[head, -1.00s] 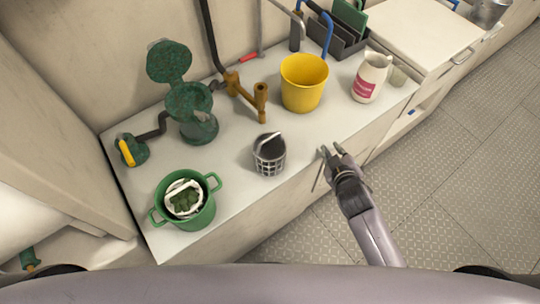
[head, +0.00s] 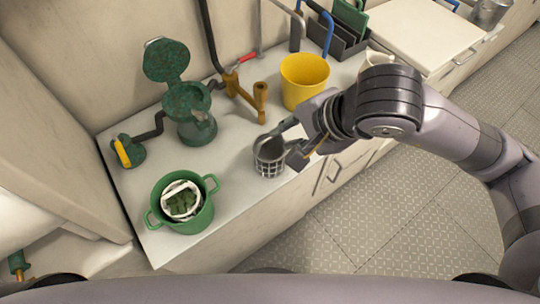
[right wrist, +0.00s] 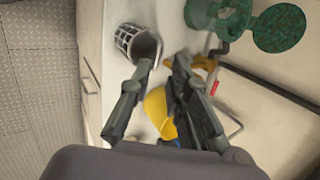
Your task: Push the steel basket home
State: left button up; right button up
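The steel basket (head: 269,167), a grey perforated cup with a dark inside and a thin bail, stands upright on the white counter near its front edge. It also shows in the right wrist view (right wrist: 127,41). A green patinated strainer body (head: 195,118) with its round lid (head: 169,60) raised stands behind and to the left, apart from the basket. My right gripper (head: 281,143) is open and empty, its fingers close to the basket's right side and rim. Contact cannot be told. In the right wrist view my gripper's fingers (right wrist: 163,62) are spread. My left gripper is not in view.
A green pot (head: 183,212) with a white rim inside stands at front left. A yellow bucket (head: 303,84) and bronze pipe fitting (head: 258,98) stand behind. A yellow-handled valve (head: 127,152) is at the left. The counter between basket and strainer is clear.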

jog(key=d, duration=0.1)
jog(key=t+h+p, duration=0.1)
jog(key=p, duration=0.1)
send_near(269, 138)
jog(key=x, duration=0.5)
jog(key=shift+w+f, duration=0.1)
jog(key=shift+w, duration=0.05)
jog(key=shift+p+x, duration=0.55)
jog(key=shift+x, duration=2.1)
jog(key=shift+c, duration=0.5)
grip_shut()
